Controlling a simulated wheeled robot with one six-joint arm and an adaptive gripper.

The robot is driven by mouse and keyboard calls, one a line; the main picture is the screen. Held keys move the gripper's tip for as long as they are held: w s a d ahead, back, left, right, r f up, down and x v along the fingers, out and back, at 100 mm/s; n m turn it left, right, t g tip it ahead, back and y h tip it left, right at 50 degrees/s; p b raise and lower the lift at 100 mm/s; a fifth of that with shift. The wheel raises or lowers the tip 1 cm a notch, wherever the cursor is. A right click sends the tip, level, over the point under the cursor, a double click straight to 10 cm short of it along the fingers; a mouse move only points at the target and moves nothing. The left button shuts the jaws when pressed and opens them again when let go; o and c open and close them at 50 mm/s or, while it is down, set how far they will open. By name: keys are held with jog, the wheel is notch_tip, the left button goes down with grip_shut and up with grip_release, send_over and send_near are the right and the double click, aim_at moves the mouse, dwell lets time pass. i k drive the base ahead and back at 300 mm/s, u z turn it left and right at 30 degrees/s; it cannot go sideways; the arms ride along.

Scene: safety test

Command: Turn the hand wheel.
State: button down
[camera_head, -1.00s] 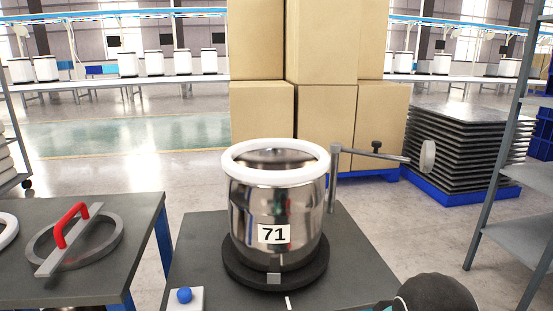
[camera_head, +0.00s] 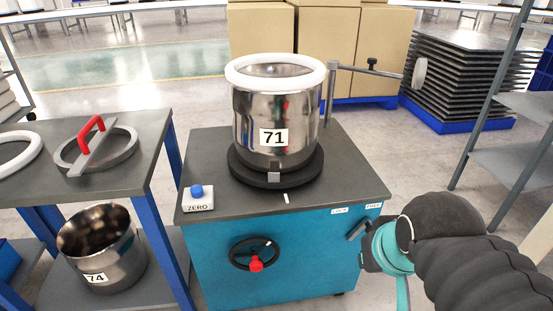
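The hand wheel (camera_head: 254,253) is a small black wheel with a red knob (camera_head: 257,264) low on its face. It is mounted on the front of the teal cabinet (camera_head: 310,255). The whole wheel shows, and nothing touches it. My dark, sleeved arm with a teal joint reaches in at the lower right, to the right of the cabinet and well apart from the wheel. I cannot make out my gripper's fingers.
A steel pot marked 71 (camera_head: 272,137) stands on a black turntable on the cabinet top, near a blue ZERO button (camera_head: 197,192). A lever (camera_head: 358,228) sits by the LOCK and FREE labels. A left bench holds a red-handled ring (camera_head: 90,145), with pot 74 (camera_head: 105,260) below.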

aim_at(257, 264)
jog(key=u, duration=0.15)
jog(key=k, duration=0.2)
jog(key=z, duration=0.85)
jog(key=i, duration=0.9)
jog(key=u, duration=1.5)
